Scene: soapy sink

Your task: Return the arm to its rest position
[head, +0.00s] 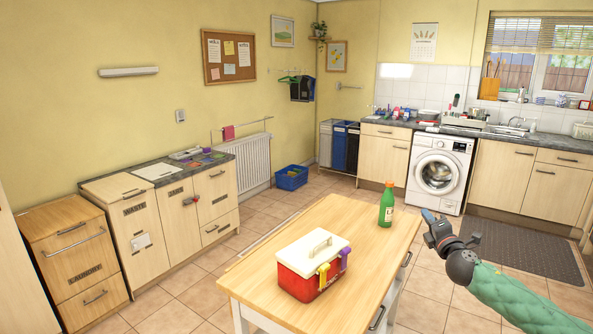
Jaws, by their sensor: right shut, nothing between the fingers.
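My right gripper (430,217) is at the right of the head view, at the end of my green-sleeved right arm. It is shut and empty. It hangs in the air just right of the wooden island table (378,232), apart from the green bottle (387,203) standing upright at that table's far right corner. My left gripper is not in view.
A red toolbox with a white lid (312,262) sits on the island. The washing machine (438,175), counter (480,130) and sink (505,130) are at the back right. Low cabinets (130,235) line the left wall. A dark mat (525,247) lies on the floor.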

